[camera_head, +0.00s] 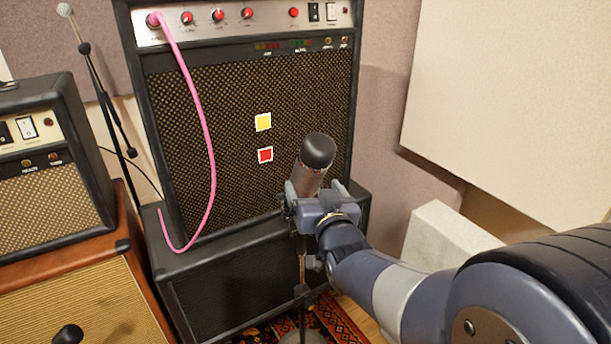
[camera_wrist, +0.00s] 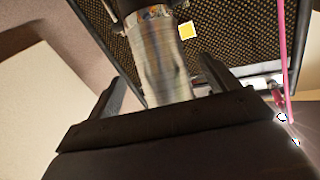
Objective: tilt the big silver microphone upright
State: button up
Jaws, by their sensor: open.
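The big silver microphone (camera_head: 307,178) stands on its stand in front of the large amp, in the middle of the head view. It has a dark rounded head and a silver body, and it leans a little to the right at the top. My gripper (camera_head: 315,193) is at the body, with its jaws open. In the wrist view the silver body (camera_wrist: 165,65) lies between the two spread fingers of my gripper (camera_wrist: 158,88), with a gap visible on each side. The lower body is partly hidden by my gripper in the head view.
The large amp (camera_head: 180,130) stands close behind, with yellow and red squares on its grille and a pink cable (camera_head: 207,150) hanging down its front. A smaller amp (camera_head: 45,200) is at left. A thin microphone stand (camera_head: 95,75) is behind. A pale panel (camera_head: 510,110) is at right.

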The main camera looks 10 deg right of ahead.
aim_at(312, 185)
jog(key=shift+w+a, duration=0.1)
jog(key=shift+w, duration=2.4)
jog(key=shift+c, duration=0.3)
jog(key=c, duration=1.3)
jog(key=p, duration=0.1)
jog(key=r+g+p, duration=0.1)
jog(key=p, duration=0.1)
jog(key=shift+w+a+r, duration=0.1)
jog(key=shift+w, duration=0.25)
jog(key=g+p, duration=0.1)
jog(key=p, duration=0.1)
jog(key=w+g+p, duration=0.1)
jog(key=p, duration=0.2)
jog(key=w+n+g+p, duration=0.1)
jog(key=g+p, duration=0.1)
jog(key=shift+a+h+p, duration=0.3)
jog(key=shift+a+p, duration=0.05)
jog(key=o, duration=1.4)
jog(key=shift+c, duration=0.2)
